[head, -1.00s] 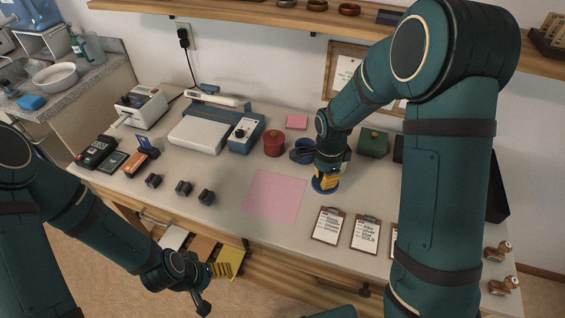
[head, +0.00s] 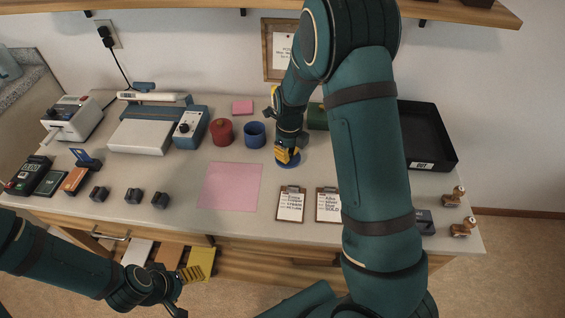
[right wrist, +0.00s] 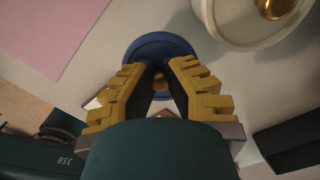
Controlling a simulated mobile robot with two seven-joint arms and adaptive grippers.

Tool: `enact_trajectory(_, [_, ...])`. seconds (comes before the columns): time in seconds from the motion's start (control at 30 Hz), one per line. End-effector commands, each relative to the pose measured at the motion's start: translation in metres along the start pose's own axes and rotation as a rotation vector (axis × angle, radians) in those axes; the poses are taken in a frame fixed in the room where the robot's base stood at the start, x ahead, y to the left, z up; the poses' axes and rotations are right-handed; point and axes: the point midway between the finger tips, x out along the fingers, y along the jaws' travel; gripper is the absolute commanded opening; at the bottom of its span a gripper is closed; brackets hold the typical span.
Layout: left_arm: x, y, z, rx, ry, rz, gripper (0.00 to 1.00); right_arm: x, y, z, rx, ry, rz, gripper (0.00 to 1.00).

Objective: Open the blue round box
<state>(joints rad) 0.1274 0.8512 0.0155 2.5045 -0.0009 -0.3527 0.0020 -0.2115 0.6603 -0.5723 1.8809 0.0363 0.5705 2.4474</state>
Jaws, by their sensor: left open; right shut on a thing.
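The blue round box (head: 255,134) stands on the table with its top off, and its dark inside shows. Its blue lid (head: 288,161) is apart from it, in front and to the right. My right gripper (head: 287,152) is over the lid. In the right wrist view the blue lid (right wrist: 160,46) lies beyond the fingertips, and my right gripper (right wrist: 158,80) is shut on its gold knob (right wrist: 159,82). I cannot tell whether the lid touches the table. My left gripper (head: 184,290) is open and empty in front of the table, low at the left.
A red round box (head: 221,131) stands left of the blue one. A green box (head: 317,117) is partly behind my right arm. A pink sheet (head: 230,186) and two clipboards (head: 291,204) lie in front. A black tray (head: 428,135) is at right. A white round lidded thing (right wrist: 235,32) is near the lid.

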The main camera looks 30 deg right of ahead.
Motion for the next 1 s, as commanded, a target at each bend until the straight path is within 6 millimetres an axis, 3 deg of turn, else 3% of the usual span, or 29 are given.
enact_trajectory(0.33, [0.013,-0.005,-0.001,0.001,0.006,0.000,0.73,0.040,0.000,-0.002,0.000,0.000,0.001,0.00])
enact_trajectory(0.7, [0.013,-0.005,-0.002,0.001,0.007,0.000,0.73,0.044,0.000,-0.001,-0.002,-0.002,0.000,0.00])
enact_trajectory(0.73, [0.013,-0.005,-0.002,0.001,0.007,0.000,0.73,0.044,0.000,-0.001,-0.002,-0.002,-0.001,0.15])
enact_trajectory(0.8, [0.013,-0.005,-0.002,0.001,0.007,0.000,0.73,0.043,0.000,-0.001,-0.002,-0.002,-0.001,0.35])
enact_trajectory(1.0, [0.012,-0.005,-0.002,0.001,0.007,0.000,0.73,0.043,0.000,-0.001,-0.002,-0.002,0.000,0.35])
